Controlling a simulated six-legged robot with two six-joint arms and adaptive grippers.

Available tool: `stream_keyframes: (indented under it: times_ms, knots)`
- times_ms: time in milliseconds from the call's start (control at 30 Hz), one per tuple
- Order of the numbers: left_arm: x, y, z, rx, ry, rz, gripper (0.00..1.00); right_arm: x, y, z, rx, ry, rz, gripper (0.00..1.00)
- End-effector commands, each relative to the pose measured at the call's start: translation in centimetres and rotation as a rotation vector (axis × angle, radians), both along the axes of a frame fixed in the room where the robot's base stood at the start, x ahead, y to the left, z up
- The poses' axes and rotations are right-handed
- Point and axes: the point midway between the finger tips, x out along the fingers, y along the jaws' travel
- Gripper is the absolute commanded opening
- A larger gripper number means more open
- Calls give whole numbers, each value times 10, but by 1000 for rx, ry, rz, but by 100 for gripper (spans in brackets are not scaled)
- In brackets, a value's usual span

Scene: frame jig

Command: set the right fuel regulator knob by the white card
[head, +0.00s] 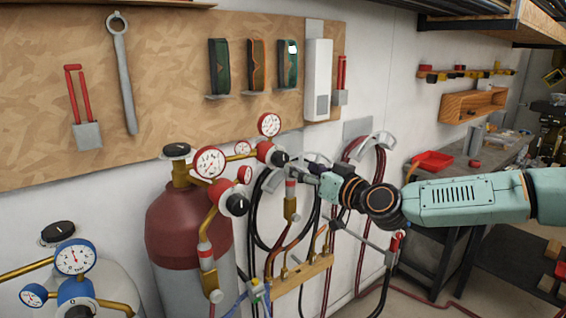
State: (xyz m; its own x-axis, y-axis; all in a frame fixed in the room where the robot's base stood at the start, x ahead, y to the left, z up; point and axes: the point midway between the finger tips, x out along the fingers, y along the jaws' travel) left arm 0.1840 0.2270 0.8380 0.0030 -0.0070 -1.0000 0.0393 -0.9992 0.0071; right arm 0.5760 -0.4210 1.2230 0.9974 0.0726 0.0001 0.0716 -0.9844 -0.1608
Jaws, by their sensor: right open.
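The right red fuel regulator (265,151) sits behind the dark red cylinder, with a white-faced gauge above it and a black knob (280,158) facing right. My right gripper (297,168) comes in from the right with its fingertips at or just beside this knob. It is open. Contact cannot be told at this size. A second red regulator with a black knob (236,204) is nearer, at lower left. No card can be made out for certain; a small white patch (293,47) shows on the rightmost goggles. My left gripper is out of view.
The dark red cylinder (188,228) stands left of my gripper. Black and red hoses (381,175) hang on the wall behind my arm. A wooden hose rack (300,274) is below. A blue regulator (76,290) is at lower left.

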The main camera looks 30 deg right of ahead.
Motion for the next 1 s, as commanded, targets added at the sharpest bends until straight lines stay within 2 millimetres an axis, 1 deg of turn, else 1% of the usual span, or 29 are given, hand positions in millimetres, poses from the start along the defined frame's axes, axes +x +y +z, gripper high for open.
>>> stream_keyframes:
  times_ms: [33, 100, 433, 567, 767, 1000]
  knots:
    - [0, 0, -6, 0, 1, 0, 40, 2, -1, -3, -7, 2, -2, 62]
    - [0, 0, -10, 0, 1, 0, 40, 6, -1, -4, -9, 4, -3, 62]
    - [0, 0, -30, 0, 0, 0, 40, 25, 5, -3, -12, -1, 8, 62]
    - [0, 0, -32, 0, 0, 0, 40, 36, 2, -3, -12, 2, 3, 62]
    - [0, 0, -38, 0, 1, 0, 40, 52, 5, -2, -11, 0, 8, 62]
    - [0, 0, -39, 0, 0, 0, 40, 71, 5, -1, -9, 0, 5, 62]
